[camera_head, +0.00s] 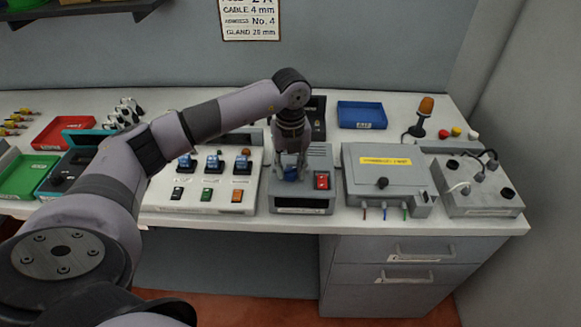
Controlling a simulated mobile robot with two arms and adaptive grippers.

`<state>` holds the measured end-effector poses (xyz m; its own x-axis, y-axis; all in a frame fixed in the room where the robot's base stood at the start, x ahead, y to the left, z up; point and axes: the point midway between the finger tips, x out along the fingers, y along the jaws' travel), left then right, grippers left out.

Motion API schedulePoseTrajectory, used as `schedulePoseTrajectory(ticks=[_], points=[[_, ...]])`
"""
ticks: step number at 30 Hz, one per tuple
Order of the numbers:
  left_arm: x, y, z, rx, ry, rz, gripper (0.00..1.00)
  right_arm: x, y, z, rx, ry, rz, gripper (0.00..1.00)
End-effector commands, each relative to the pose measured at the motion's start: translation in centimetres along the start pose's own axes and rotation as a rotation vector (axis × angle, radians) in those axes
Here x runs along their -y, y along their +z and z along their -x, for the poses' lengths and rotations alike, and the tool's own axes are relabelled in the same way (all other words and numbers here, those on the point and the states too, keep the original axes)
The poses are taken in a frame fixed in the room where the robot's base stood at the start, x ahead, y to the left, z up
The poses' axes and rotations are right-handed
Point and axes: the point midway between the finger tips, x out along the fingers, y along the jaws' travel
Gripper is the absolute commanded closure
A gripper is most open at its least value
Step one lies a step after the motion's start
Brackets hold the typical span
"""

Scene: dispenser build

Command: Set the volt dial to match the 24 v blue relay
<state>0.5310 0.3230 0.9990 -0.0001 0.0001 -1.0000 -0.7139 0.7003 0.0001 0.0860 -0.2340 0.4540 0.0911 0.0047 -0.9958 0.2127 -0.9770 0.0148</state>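My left gripper (291,168) points straight down over the grey unit with a red switch (318,207). A small blue block (290,175), perhaps the blue relay, shows at its fingertips on top of that unit. The fingers and wrist partly hide it, and I cannot tell whether they grip it. No voltage marking is readable. I cannot tell which knob is the volt dial. My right gripper is not in view.
A panel (228,205) with several blue-topped parts and coloured switches stands left of the unit. A box with cables (478,200) stands far right. Red (66,132) and green trays are at left.

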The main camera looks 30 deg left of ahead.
Motion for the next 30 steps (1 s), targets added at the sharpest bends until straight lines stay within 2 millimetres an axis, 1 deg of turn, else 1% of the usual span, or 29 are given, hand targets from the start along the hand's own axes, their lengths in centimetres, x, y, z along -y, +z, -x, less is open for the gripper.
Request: schedulePoseTrajectory(ticks=[1, 6, 14, 17, 20, 30], points=[[0.0, 0.0, 0.0, 0.000, 0.000, 0.000, 0.63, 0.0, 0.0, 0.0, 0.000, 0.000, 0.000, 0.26], [0.0, 0.0, 0.0, 0.000, 0.000, 0.001, 0.52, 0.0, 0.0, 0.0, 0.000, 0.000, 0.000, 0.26], [0.0, 0.0, 0.0, 0.000, 0.000, 0.001, 0.52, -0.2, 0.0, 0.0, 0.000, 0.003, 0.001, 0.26], [0.1, 0.0, 0.4, 0.000, -0.002, 0.002, 0.52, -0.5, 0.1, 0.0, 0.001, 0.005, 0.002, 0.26], [0.1, 0.1, 1.5, 0.001, -0.003, 0.002, 0.52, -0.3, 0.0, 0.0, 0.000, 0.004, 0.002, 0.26], [0.1, 0.1, 8.6, 0.003, -0.005, 0.002, 0.52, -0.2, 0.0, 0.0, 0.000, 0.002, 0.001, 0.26]])
